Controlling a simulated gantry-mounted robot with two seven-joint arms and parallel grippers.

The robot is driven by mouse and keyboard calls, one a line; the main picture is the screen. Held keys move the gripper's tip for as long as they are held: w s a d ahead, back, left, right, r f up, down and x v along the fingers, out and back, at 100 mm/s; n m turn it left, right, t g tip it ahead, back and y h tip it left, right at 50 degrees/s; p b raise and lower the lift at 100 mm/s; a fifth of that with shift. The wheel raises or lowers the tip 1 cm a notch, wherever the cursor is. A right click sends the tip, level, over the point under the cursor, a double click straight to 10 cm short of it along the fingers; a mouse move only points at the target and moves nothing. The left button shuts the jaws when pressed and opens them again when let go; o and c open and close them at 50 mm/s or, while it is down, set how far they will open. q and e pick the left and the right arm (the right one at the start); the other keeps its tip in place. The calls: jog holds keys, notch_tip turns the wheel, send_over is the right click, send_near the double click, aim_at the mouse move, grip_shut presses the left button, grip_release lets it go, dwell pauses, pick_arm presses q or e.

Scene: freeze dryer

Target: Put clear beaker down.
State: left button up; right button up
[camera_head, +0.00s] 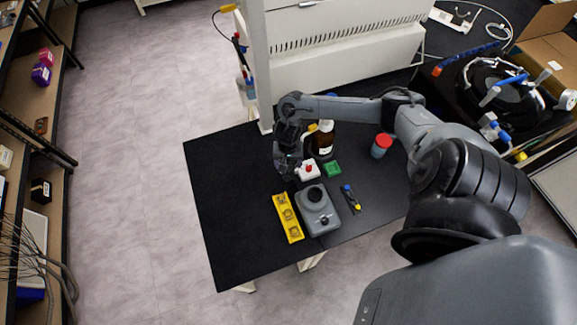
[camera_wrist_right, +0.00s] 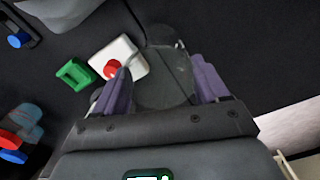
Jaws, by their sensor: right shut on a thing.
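The clear beaker (camera_wrist_right: 165,75) is see-through and sits between the two purple fingers of my right gripper (camera_wrist_right: 163,84) in the right wrist view. The gripper is shut on it. In the head view my right gripper (camera_head: 287,163) is over the black table (camera_head: 228,190), left of the white block with a red button (camera_head: 307,171). The beaker is hard to make out there, and I cannot tell whether its base touches the table. My left gripper is not in view.
Right of my gripper are a brown bottle (camera_head: 324,142), a green block (camera_head: 332,168) and a red-lidded jar (camera_head: 381,146). A grey device (camera_head: 318,211), a yellow strip (camera_head: 288,218) and a small tool (camera_head: 351,199) lie nearer the front. The table's left part is clear.

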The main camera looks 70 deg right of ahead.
notch_tip(320, 180, down, 2)
jog(key=shift+f, duration=0.5)
jog(key=o, duration=1.1)
jog(key=shift+f, duration=0.1)
jog(key=shift+b, duration=0.3)
